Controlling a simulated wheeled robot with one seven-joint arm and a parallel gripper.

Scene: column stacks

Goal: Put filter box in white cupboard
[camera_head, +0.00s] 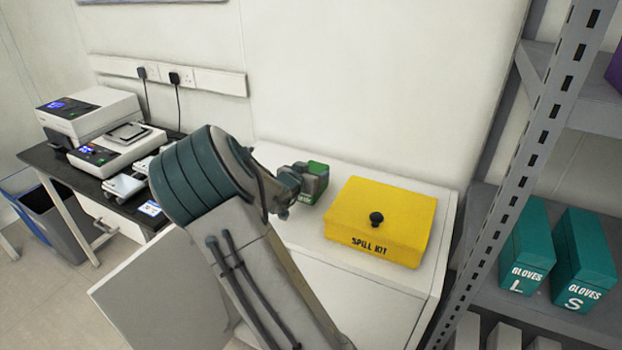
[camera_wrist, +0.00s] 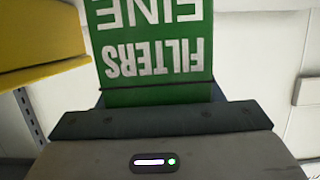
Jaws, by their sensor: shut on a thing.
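The green filter box (camera_head: 317,168), lettered "FILTERS FINE" in the wrist view (camera_wrist: 152,60), is held in my gripper (camera_head: 305,182). My gripper is shut on it; the fingers are mostly hidden. The box is at the top of the white cupboard (camera_head: 372,308), left of the yellow spill kit. I cannot tell whether it touches the top. A pale panel (camera_head: 150,295) to the left of the cupboard looks like its door standing open. My arm hides part of the cupboard front, and the inside does not show.
The yellow spill kit (camera_head: 375,225) fills the right part of the cupboard top. A grey metal rack with glove boxes (camera_head: 527,248) stands at the right. A black bench (camera_head: 75,175) with instruments is at the left, with bins beside it. The wall is close behind.

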